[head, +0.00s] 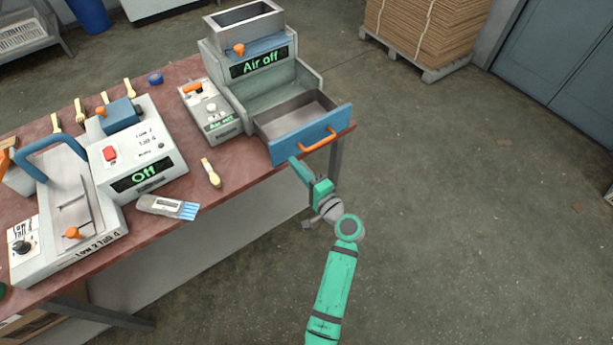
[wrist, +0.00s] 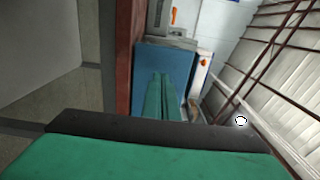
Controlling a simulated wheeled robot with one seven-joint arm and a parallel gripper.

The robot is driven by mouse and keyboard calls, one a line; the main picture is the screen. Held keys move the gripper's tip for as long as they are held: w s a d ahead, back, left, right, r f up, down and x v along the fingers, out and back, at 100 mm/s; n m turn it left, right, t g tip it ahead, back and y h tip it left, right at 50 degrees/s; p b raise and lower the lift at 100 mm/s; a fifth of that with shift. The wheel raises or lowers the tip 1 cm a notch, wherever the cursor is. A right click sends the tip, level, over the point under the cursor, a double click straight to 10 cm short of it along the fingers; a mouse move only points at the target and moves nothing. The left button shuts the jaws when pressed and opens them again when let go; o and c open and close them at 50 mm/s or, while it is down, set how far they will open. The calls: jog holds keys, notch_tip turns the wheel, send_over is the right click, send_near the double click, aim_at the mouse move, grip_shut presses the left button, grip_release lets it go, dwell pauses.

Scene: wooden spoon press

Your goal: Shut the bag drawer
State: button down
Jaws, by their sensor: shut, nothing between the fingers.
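The bag drawer (head: 312,134) stands pulled out from the grey bag machine (head: 262,68), which reads "Air off". It has a blue front and an orange handle (head: 318,141); its inside looks empty. My gripper (head: 293,162) is shut and empty, at the lower left part of the blue front, left of and below the handle. In the wrist view my closed green fingers (wrist: 164,80) point at the blue drawer front (wrist: 146,60). I cannot tell whether the fingertips touch it.
A small control box (head: 211,110) stands left of the machine on the red table (head: 240,173). A sealing press (head: 130,150), a wooden spoon (head: 211,173) and a tagged packet (head: 166,207) are further left. The floor right of the table is clear.

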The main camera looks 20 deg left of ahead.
aim_at(285, 152)
jog(key=shift+x, duration=1.6)
